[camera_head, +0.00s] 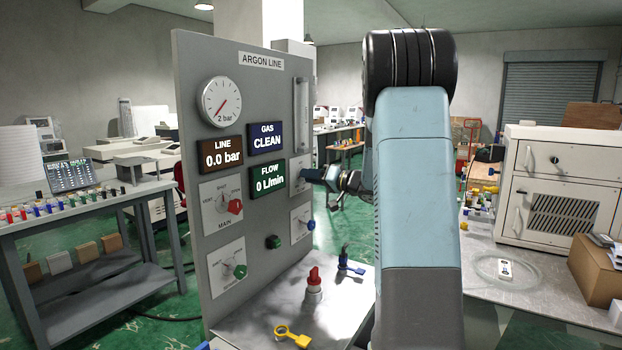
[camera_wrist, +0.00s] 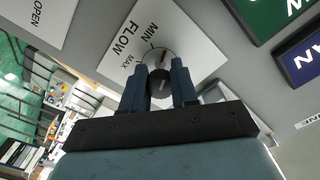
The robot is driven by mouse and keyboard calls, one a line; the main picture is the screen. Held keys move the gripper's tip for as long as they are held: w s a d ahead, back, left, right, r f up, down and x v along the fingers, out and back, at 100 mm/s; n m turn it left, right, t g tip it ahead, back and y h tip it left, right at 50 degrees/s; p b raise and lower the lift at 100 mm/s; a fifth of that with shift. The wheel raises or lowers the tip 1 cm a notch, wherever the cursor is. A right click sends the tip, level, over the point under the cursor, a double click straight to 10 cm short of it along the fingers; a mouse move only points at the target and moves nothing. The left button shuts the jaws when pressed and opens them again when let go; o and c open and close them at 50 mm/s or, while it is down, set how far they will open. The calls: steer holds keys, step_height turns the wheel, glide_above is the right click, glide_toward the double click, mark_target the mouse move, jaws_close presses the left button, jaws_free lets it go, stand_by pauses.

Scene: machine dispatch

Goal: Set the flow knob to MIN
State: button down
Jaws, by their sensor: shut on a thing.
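The flow knob (camera_wrist: 160,82) is a dark round knob on a white plate (camera_wrist: 118,48) marked FLOW, MIN and MAX. A small red mark shows at its edge, on the side of the plate near MIN. My gripper (camera_wrist: 160,68) is shut on the knob, with one blue-grey finger on each side. In the head view my gripper (camera_head: 324,176) reaches the right side of the grey ARGON LINE panel (camera_head: 217,60). There the knob is mostly hidden by the fingers. The green flow display (camera_head: 268,178) reads 0 L/min.
A red MAIN knob (camera_head: 235,206), a green knob (camera_head: 240,271) and a blue knob (camera_head: 310,225) sit on the panel. The line display (camera_head: 221,155) reads 0.0 bar, the gas display (camera_head: 266,138) CLEAN.

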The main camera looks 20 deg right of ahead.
steer(key=n, duration=0.4)
steer(key=shift+f, duration=0.2)
steer(key=shift+n, duration=1.8)
steer(key=shift+r, duration=0.1)
steer(key=c, duration=0.9)
jaws_free()
steer(key=shift+o, duration=0.2)
steer(key=v, duration=1.3)
steer(key=shift+s+d, duration=0.2)
steer(key=shift+s, duration=0.15)
